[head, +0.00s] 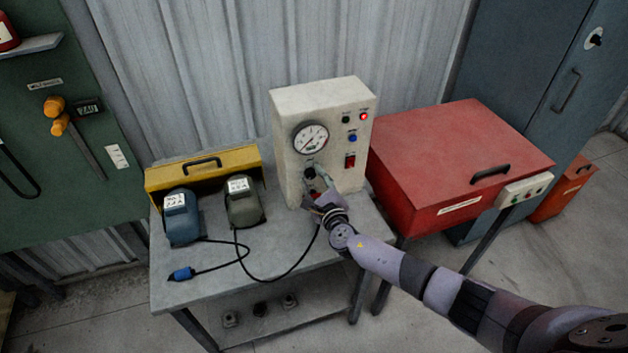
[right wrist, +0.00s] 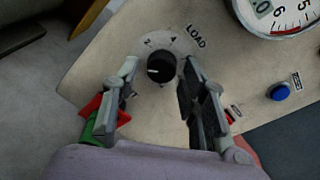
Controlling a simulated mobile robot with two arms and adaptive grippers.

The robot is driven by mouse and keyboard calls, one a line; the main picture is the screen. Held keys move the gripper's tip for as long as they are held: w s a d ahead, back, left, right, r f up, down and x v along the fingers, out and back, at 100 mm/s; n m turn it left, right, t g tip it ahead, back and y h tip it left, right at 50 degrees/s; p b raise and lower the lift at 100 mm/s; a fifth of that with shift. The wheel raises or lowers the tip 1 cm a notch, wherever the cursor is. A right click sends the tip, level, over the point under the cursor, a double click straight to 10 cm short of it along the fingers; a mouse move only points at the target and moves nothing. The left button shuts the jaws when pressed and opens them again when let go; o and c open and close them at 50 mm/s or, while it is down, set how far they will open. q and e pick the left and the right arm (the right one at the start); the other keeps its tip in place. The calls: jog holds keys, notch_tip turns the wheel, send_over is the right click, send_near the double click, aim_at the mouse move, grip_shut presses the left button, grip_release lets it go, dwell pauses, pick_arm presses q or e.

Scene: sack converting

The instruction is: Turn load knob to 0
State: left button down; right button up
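The load knob (right wrist: 161,68) is round and black, on the pale front panel of the test box (head: 290,140) below its dial gauge (head: 311,138). In the right wrist view the LOAD label and the numbers 2 and 4 show beside it. A white mark on the knob points left in that view; part of the scale is hard to read. My right gripper (head: 321,184) is open in front of the panel, its two fingers on either side of the knob with visible gaps. I cannot tell how near the fingertips are to the panel. My left gripper is not in view.
A red switch (head: 350,161), a blue button (head: 352,138) and a lit red lamp (head: 364,116) are on the panel's right. A red cabinet (head: 440,160) stands right.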

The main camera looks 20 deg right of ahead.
jog(key=shift+o, duration=0.2)
jog(key=shift+r, duration=0.1)
jog(key=s, duration=1.2)
jog(key=shift+d+r, duration=0.2)
jog(key=shift+r, duration=0.25)
